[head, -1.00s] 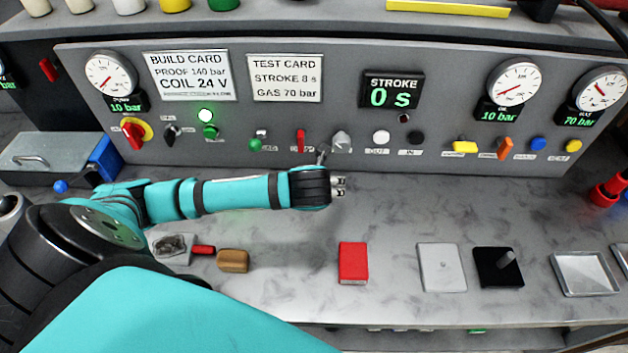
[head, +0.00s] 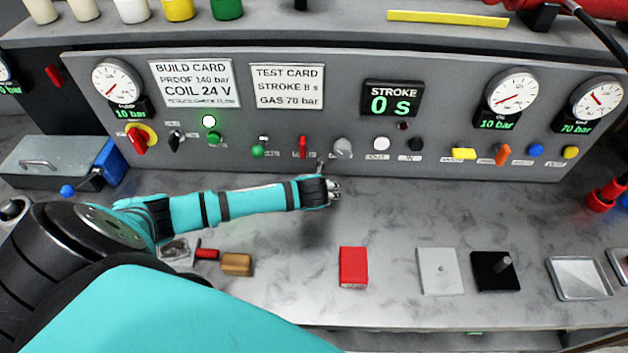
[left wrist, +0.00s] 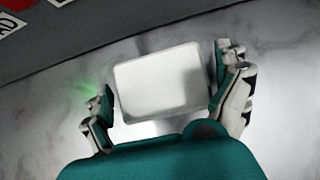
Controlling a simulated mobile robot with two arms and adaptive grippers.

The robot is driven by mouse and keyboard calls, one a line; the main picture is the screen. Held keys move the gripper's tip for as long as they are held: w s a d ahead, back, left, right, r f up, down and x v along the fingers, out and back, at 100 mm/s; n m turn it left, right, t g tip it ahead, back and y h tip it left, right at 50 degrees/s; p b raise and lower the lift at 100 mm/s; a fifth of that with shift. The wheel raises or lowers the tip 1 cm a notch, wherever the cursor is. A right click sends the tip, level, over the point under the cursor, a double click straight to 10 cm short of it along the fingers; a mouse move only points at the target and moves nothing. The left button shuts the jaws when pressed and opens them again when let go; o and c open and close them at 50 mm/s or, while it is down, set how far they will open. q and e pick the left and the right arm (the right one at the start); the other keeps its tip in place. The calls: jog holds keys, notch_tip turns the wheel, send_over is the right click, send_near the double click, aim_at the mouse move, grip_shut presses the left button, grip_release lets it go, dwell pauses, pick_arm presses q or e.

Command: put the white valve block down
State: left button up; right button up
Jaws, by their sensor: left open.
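The white valve block (left wrist: 158,82) shows in the left wrist view as a pale, rounded rectangle between the fingers of my left gripper (left wrist: 170,92). The fingers are open, one on each side of it; a narrow gap shows at the right finger, and I cannot tell whether the left one touches. In the head view my left gripper (head: 334,190) is over the back of the bench, just in front of the panel. The block cannot be made out there. My right gripper is not in view.
The grey panel (head: 340,95) with gauges, knobs and switches stands close behind the gripper. On the bench (head: 400,215) are a red block (head: 353,267), a light grey plate (head: 440,285), a black plate with a peg (head: 490,278) and a metal tray (head: 578,280). The bench right of the gripper is clear.

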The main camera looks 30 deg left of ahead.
pick_arm(q)
jog(key=c, duration=1.3)
jog(key=shift+r, duration=0.15)
jog(key=shift+c, duration=0.9)
